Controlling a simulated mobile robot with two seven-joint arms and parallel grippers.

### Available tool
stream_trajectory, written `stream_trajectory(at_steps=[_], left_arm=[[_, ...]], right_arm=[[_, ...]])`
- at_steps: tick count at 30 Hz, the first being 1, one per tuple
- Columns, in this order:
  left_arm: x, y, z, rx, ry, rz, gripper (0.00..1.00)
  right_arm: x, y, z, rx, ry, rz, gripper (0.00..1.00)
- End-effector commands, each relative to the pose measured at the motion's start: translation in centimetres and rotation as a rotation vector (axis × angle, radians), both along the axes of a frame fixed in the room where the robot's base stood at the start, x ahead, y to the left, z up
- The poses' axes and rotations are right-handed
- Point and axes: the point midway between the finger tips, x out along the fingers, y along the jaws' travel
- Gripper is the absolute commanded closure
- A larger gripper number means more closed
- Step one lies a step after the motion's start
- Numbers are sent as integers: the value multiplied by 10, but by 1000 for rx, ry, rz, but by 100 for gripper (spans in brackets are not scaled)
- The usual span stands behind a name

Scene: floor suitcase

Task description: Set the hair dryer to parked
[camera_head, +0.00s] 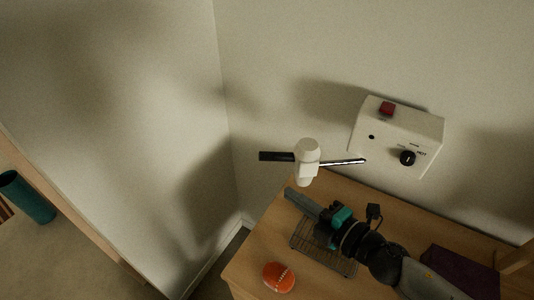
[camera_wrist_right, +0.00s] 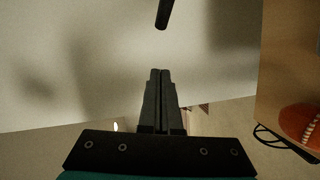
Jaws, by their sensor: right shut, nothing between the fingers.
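A white box (camera_head: 400,135) is fixed to the wall, with a red switch (camera_head: 387,108), a small dark hole and a black knob (camera_head: 407,158) beside a "HOT" label. Left of and below it is a white body (camera_head: 307,158) with a dark bar to its left and a thin dark rod to its right; it looks like the hair dryer, but I cannot tell how it is held. My right gripper (camera_head: 290,192) is shut and empty, just below and left of this body. In the right wrist view the gripper (camera_wrist_right: 160,74) points at bare wall, below a dark bar end (camera_wrist_right: 163,14). My left gripper is not in view.
A wooden table (camera_head: 245,268) stands under my right arm. It bears a wire rack (camera_head: 347,267), an orange object (camera_head: 278,277), also in the right wrist view (camera_wrist_right: 305,125), and a dark purple box (camera_head: 460,270). A teal cylinder (camera_head: 27,200) is at far left. Walls meet behind.

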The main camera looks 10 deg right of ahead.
Motion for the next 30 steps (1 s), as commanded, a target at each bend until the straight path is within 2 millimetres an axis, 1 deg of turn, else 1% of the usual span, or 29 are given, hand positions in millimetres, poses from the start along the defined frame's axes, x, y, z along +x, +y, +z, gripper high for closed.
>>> stream_trajectory(at_steps=[11,23,27,30], left_arm=[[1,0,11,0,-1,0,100],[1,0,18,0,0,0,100],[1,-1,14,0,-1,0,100],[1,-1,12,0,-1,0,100]], right_arm=[[38,19,-4,2,-4,-4,100],[87,45,-13,2,-4,-4,100],[105,38,-19,2,-3,-5,100],[114,35,-22,2,-3,-5,100]])
